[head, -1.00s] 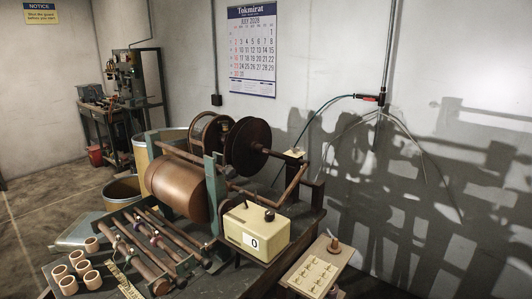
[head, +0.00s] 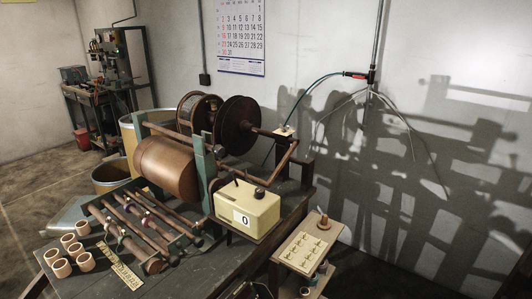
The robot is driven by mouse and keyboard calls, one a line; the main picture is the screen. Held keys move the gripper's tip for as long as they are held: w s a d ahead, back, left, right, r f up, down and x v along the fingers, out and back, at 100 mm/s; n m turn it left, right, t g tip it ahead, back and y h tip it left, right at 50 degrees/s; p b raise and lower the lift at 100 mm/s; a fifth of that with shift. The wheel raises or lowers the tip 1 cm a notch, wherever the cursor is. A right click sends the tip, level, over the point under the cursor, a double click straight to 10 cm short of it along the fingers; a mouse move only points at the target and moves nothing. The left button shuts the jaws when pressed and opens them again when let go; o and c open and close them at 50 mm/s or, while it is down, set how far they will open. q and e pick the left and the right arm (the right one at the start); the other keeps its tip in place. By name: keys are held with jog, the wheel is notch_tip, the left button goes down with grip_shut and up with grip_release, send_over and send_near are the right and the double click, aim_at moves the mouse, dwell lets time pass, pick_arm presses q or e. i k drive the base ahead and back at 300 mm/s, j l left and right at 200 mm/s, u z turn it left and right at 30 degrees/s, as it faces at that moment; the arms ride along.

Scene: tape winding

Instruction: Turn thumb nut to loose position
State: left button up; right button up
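The winding machine stands on a dark bench in the head view. It has a large copper-brown drum (head: 168,168), a dark round flange (head: 238,125) and a bent crank (head: 282,160) on the right side. A cream counter box (head: 247,208) showing 0 sits in front, with a dark knob (head: 259,193) and a small lever on top. I cannot make out which small part is the thumb nut. Neither of my grippers can be made out in this view.
Several short tan tubes (head: 62,267) and a ruler-like strip (head: 125,275) lie at the bench's front left, beside a rack of rods (head: 140,228). A small stand with a hook board (head: 303,252) is at the right. Floor at far left is clear.

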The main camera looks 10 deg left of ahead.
aim_at(281, 126)
jog(key=u, duration=0.4)
jog(key=i+l+u, duration=0.15)
jog(key=l+u, duration=0.25)
jog(key=i+l+u, duration=0.15)
jog(key=u, duration=0.2)
jog(key=l+u, duration=0.4)
jog(key=i+l+u, duration=0.1)
jog(key=l+u, duration=0.3)
